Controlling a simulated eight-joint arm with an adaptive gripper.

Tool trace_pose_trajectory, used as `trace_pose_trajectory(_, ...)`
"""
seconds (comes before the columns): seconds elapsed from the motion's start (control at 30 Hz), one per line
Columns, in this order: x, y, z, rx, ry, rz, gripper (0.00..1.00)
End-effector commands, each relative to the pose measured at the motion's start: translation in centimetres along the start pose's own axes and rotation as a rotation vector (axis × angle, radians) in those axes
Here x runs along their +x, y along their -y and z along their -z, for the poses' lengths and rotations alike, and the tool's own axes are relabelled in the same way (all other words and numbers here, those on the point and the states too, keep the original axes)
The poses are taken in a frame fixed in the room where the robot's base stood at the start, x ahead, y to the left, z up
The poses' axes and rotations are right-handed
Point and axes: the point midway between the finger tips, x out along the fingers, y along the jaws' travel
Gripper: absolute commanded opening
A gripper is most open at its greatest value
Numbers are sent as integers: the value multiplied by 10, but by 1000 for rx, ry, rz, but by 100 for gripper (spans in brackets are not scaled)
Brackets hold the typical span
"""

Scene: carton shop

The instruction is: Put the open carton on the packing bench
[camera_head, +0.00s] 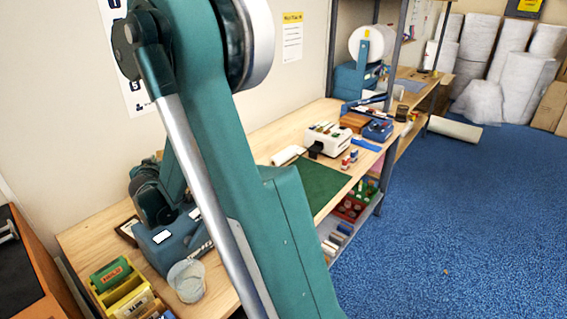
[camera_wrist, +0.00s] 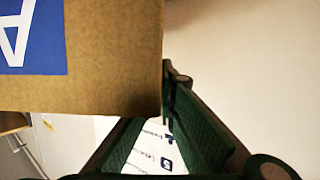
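In the wrist view, the brown carton (camera_wrist: 115,60) fills the upper left, with a blue label (camera_wrist: 35,40) bearing white marks. My gripper (camera_wrist: 158,110) has its green fingers at the carton's lower right corner. The right finger lies along the carton's right edge; the left finger's tip is hidden behind the carton. The gripper appears shut on the carton's wall, off the floor. The carton's opening is not clearly visible. In the head view, a long wooden bench (camera_head: 262,142) with a green mat (camera_head: 318,186) runs along the wall. My arm blocks its middle; carton and gripper are not visible there.
A white device (camera_head: 327,140) and small goods stand beyond the mat. A blue-grey device (camera_head: 170,243), a clear cup (camera_head: 187,280) and a yellow box (camera_head: 128,296) crowd the near end. White rolls (camera_head: 510,55) stand at the back right. The blue floor (camera_head: 470,220) is mostly clear.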

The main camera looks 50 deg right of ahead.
Motion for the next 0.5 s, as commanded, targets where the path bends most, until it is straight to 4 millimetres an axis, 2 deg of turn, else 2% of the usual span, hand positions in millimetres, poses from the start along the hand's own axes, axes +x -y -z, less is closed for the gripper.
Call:
trace_pose_trajectory(0.27, 46, -34, 2, 63, 1, -210, 0)
trace_pose_trajectory(0.5, 80, -70, 14, 132, 1, -435, 0)
